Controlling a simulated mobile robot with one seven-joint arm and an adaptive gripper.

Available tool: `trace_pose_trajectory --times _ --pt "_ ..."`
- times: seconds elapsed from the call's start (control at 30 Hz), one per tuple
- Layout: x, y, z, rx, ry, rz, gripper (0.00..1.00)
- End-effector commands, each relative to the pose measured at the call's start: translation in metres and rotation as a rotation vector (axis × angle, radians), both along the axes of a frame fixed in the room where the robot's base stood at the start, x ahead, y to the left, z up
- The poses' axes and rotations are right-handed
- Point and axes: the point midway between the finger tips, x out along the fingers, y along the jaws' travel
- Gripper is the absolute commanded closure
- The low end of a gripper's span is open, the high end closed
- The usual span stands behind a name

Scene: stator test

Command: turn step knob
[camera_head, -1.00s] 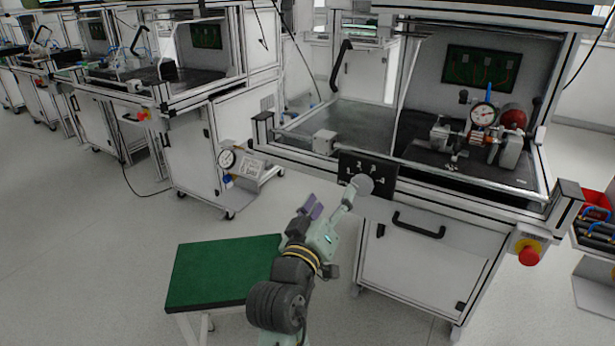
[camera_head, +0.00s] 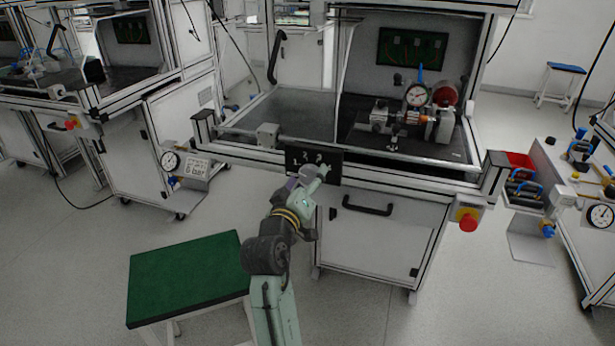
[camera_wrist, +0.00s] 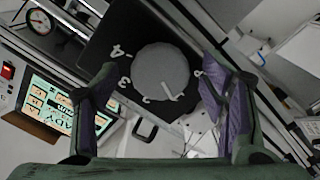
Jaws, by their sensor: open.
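The step knob (camera_wrist: 160,75) is a round grey dial on a black panel (camera_wrist: 125,28) with white digits, seen large in the wrist view. A white mark shows near its lower rim; I cannot tell exactly which digit it points to. In the wrist view my gripper (camera_wrist: 156,72) is open, with one purple-padded finger on each side of the knob. Gaps show between the fingers and the knob, though depth is unclear. In the head view my gripper (camera_head: 306,180) is at the panel (camera_head: 331,167) on the bench front and partly covers the knob.
The bench holds a motor rig with a dial gauge (camera_head: 417,95). A drawer handle (camera_head: 367,208) is below the panel, and a red emergency button (camera_head: 468,222) is at right. A green-topped stool (camera_head: 185,277) stands at lower left. A lit screen (camera_wrist: 50,103) shows in the wrist view.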

Motion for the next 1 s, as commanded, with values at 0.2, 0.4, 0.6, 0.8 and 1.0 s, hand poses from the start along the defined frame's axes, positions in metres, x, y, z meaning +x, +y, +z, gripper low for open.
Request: trace_pose_trajectory --times 0.2,0.4,0.6,0.8,1.0 --pt "0.003 -0.0009 -0.0004 0.0 0.0 0.0 0.34" --pt "0.0027 -0.0007 -0.0003 0.001 0.0 0.001 0.41" --pt "0.0026 -0.0007 -0.0003 0.001 0.0 0.001 0.54" --pt "0.0026 -0.0005 -0.0003 0.0 0.001 0.001 0.68" --pt "0.0026 -0.0004 -0.0003 0.001 0.0 0.001 0.81"
